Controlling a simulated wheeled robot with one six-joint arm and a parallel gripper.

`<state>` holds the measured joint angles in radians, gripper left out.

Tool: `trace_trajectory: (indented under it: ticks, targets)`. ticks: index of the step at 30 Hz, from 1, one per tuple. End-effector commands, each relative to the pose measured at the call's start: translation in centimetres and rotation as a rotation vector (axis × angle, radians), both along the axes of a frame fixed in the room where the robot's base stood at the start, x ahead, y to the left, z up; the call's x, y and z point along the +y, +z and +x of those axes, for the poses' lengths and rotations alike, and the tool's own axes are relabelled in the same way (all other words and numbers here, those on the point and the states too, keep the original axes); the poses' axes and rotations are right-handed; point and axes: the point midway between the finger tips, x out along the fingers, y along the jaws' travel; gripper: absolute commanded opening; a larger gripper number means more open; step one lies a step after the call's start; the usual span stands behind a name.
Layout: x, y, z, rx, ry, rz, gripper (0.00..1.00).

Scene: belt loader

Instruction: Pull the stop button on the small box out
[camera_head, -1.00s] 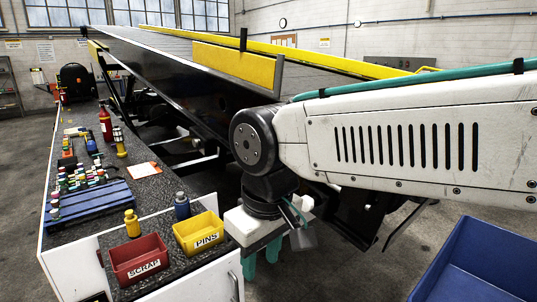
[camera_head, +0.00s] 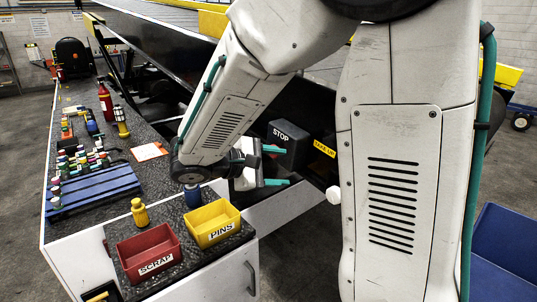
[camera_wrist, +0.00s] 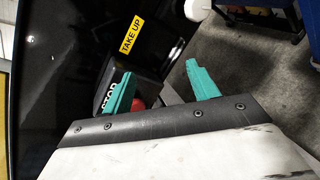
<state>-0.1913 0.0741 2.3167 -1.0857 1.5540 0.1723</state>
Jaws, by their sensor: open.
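The small dark box marked STOP (camera_head: 290,141) is on the side of the belt loader in the head view. In the wrist view the box (camera_wrist: 148,88) is beyond my fingers, its lettering partly covered by the left finger. The red stop button (camera_wrist: 138,104) shows just right of that finger, partly hidden; whether they touch I cannot tell.
A yellow TAKE UP label (camera_head: 324,148) and a white knob (camera_head: 334,195) are right of the box. The worktop at left holds a yellow PINS bin (camera_head: 213,222), a red SCRAP bin (camera_head: 147,254) and bottles near my arm. A blue bin (camera_head: 507,250) stands right.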

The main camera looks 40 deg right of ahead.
Motion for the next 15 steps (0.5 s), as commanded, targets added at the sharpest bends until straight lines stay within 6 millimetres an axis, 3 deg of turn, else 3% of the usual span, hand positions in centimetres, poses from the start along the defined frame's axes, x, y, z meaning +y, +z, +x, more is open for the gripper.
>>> trace_trajectory:
  ticks: [3,6,11,15]
  targets:
    - [0.8,-1.0,4.3,0.058,0.116,-0.157,0.59]
    - [1.6,-1.6,6.9,0.080,0.194,-0.251,0.59]
    - [2.3,-2.1,9.0,0.092,0.260,-0.325,0.59]
    - [1.2,-2.2,9.5,0.094,0.269,-0.338,0.59]
